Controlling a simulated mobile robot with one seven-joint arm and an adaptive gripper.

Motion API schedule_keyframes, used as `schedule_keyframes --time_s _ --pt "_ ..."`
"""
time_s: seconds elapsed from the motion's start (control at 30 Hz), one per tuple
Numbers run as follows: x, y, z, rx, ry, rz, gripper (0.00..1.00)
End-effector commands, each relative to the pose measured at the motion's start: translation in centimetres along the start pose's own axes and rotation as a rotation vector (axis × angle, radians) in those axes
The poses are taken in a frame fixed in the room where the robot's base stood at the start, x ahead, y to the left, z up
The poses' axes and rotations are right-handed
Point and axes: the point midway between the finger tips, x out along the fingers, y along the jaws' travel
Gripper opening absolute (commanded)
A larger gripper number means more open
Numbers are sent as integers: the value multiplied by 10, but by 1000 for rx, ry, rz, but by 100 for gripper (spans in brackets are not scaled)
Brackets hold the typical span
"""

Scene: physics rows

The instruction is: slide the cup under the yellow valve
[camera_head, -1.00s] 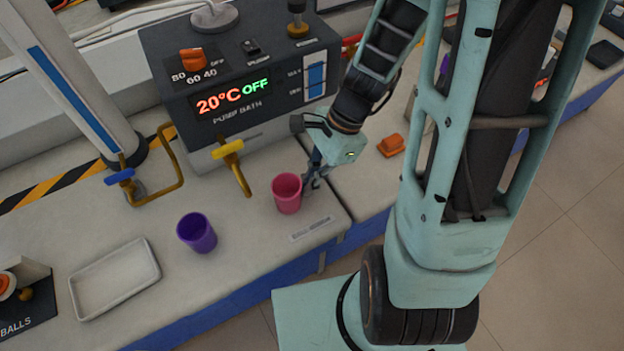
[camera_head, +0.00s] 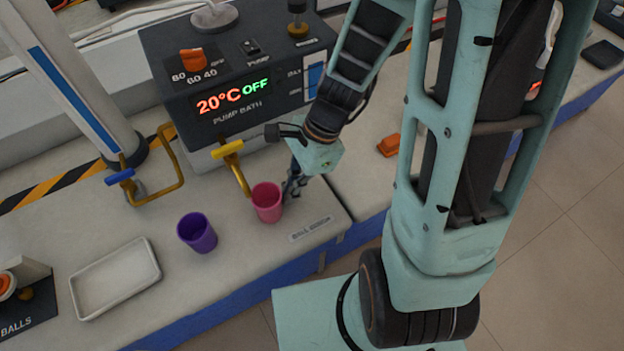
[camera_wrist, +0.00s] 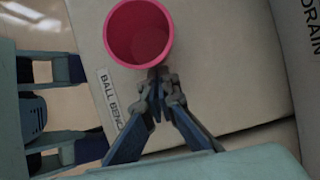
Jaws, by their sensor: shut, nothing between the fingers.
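The pink cup (camera_head: 267,203) stands upright on the bench in the head view, just right of and in front of the yellow valve (camera_head: 228,150) and its bent spout. The wrist view also shows the cup (camera_wrist: 138,34), open end toward the camera. My gripper (camera_head: 292,186) is low at the cup's right side, shut and empty. In the wrist view its closed fingertips (camera_wrist: 158,74) are at the cup's edge and seem to touch it. Whether the cup's rim lies directly below the spout opening is hard to tell.
A purple cup (camera_head: 197,233) stands left of the pink cup, and a white tray (camera_head: 115,278) lies farther left. The pump bath (camera_head: 235,85) is behind. A blue-handled valve (camera_head: 119,177) is at left. The bench's front edge is close.

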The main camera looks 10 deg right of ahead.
Motion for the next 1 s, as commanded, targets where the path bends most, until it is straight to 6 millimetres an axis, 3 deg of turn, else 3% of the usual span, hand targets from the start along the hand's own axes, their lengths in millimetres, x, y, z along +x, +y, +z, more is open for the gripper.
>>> schedule_keyframes --time_s 0.6,1.0 --pt "11 0 26 -1 0 1 0" --pt "6 0 14 2 0 -1 0"
